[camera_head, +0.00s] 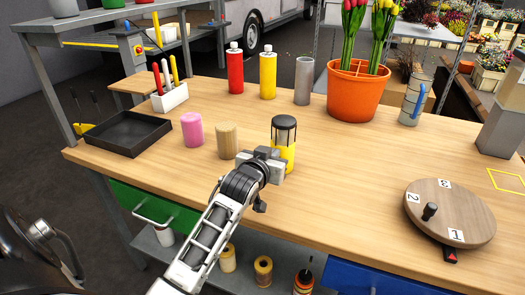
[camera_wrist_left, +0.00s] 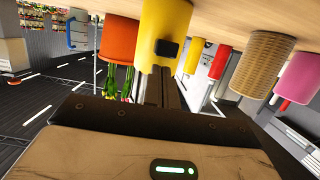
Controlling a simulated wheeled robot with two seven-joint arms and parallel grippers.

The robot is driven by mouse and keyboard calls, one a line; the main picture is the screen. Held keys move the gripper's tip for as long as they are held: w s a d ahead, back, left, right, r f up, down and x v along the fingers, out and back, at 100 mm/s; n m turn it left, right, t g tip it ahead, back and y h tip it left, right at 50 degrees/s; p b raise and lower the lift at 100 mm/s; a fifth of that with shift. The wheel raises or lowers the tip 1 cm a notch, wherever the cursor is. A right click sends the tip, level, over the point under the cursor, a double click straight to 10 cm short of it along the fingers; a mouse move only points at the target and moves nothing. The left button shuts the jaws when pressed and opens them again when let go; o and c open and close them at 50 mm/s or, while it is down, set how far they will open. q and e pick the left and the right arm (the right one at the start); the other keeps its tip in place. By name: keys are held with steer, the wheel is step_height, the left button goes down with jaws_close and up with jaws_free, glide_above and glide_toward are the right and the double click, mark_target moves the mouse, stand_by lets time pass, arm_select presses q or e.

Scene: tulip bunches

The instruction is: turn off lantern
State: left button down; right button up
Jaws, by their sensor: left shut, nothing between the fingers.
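The lantern (camera_head: 284,130) stands upright on the wooden table, with a yellow base, a clear middle and a dark top. I cannot tell whether it is lit. My left gripper (camera_head: 271,160) is shut and empty at the near left side of the lantern's base, and hides part of it. In the left wrist view, which shows the scene upside down, the lantern's yellow base (camera_wrist_left: 150,20) carries a black button (camera_wrist_left: 167,48). The shut fingers (camera_wrist_left: 160,84) point at the base close to the button; I cannot tell whether they touch it. My right gripper is not in view.
A black tray (camera_head: 128,133) lies farther left. An orange pot (camera_head: 355,92) with tulips stands behind. A numbered round turntable (camera_head: 450,212) is at right; the table between is clear.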

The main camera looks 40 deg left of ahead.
arm_select(q)
step_height(320, 180, up, 4)
steer(key=p, duration=0.3)
steer(key=shift+r, duration=0.15)
steer(key=b, duration=0.1)
glide_toward(278, 137)
steer(key=s, duration=0.4)
steer(key=shift+w+d, duration=0.25)
steer(key=shift+d, duration=0.2)
steer(key=shift+f, duration=0.2)
